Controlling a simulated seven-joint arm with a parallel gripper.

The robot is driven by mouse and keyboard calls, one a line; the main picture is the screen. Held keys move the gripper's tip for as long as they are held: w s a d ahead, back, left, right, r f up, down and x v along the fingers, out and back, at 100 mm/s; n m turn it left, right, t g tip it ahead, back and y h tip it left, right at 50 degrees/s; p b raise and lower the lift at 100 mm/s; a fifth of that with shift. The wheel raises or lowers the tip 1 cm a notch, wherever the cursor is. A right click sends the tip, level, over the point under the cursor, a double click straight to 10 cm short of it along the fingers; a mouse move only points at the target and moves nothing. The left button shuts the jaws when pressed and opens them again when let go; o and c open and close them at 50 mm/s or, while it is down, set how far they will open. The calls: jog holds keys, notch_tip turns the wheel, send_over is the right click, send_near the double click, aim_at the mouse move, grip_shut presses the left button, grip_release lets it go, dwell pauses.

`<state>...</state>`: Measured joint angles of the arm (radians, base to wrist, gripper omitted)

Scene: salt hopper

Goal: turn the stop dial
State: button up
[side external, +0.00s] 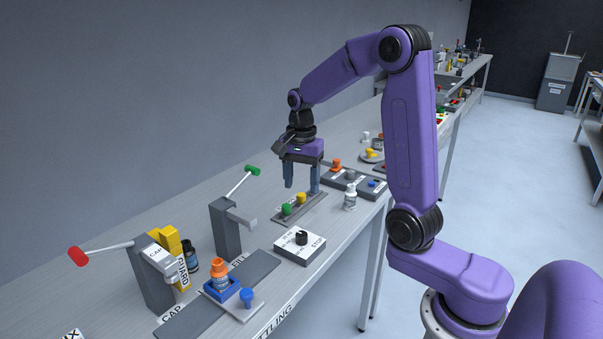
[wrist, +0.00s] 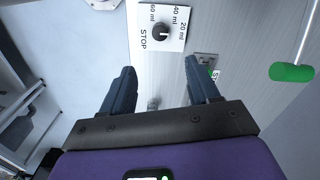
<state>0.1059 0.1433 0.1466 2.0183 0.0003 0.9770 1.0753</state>
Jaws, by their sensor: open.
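The stop dial is a black knob (side external: 301,238) on a white plate (side external: 289,250) marked STOP, on the bench. In the wrist view the knob (wrist: 161,31) is near the top centre, its plate lettered STOP, 60 ml, 40 ml and 20 ml. I cannot tell for certain which mark the knob points to. My gripper (side external: 301,187) is open and empty, pointing down above the bench, farther back than the dial. In the wrist view my gripper's two fingers (wrist: 160,75) are spread wide, with the dial beyond their tips and nothing between them.
A plate with green (side external: 287,209) and yellow knobs lies below my gripper. A white bottle (side external: 350,197) stands to its right. A grey post with a green-handled lever (side external: 252,171) stands left of the dial. An orange-capped bottle (side external: 219,274) sits in a blue holder in front.

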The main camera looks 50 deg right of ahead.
jog(key=shift+r, duration=0.95)
jog(key=s+a+n, duration=0.9)
jog(key=a+n, duration=0.4)
jog(key=n, duration=0.1)
jog(key=s+a+f+n, duration=0.1)
jog(key=s+f+n, duration=0.1)
jog(key=s+n, duration=1.1)
jog(key=s, duration=0.4)
jog(key=shift+s+a+f+n, duration=0.15)
jog(key=shift+s+f+n, duration=0.1)
jog(key=shift+s+n, duration=0.15)
